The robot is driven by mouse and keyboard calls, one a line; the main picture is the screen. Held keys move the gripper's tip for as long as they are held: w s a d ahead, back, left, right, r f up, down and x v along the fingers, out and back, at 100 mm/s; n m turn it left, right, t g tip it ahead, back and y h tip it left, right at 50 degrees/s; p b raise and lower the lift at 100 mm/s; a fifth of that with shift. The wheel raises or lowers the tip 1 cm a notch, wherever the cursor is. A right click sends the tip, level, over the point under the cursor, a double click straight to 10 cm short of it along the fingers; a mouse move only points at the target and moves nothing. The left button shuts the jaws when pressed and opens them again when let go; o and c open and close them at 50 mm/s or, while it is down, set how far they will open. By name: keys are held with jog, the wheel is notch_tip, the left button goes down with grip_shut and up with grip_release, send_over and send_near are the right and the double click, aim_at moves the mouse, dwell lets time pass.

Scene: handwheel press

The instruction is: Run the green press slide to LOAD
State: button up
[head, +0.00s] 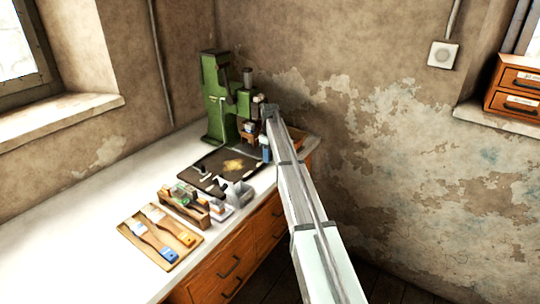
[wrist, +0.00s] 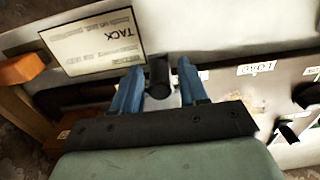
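The green press (head: 214,95) stands upright at the far end of the bench in the head view. My gripper (wrist: 158,82) has two blue fingers, one on each side of a black knob (wrist: 159,76) in the wrist view. Narrow gaps show between fingers and knob, so the gripper looks open around it. A LOAD label (wrist: 257,68) lies to the right of the fingers, upside down. A TACK card (wrist: 93,43) is at upper left. In the head view my arm hides part of the press front, and the slide's position cannot be read.
A dark mat (head: 212,178) lies in front of the press. Nearer are a wooden rack (head: 183,206), a grey holder (head: 238,194) and a wooden board (head: 180,248) with brushes. A black lever (wrist: 288,130) shows at right in the wrist view. The left bench is clear.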

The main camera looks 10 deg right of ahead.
jog(key=c, duration=0.7)
jog(key=shift+s+a, duration=6.05)
jog(key=o, duration=1.3)
jog(key=shift+o, duration=0.7)
jog(key=shift+s+a, duration=0.1)
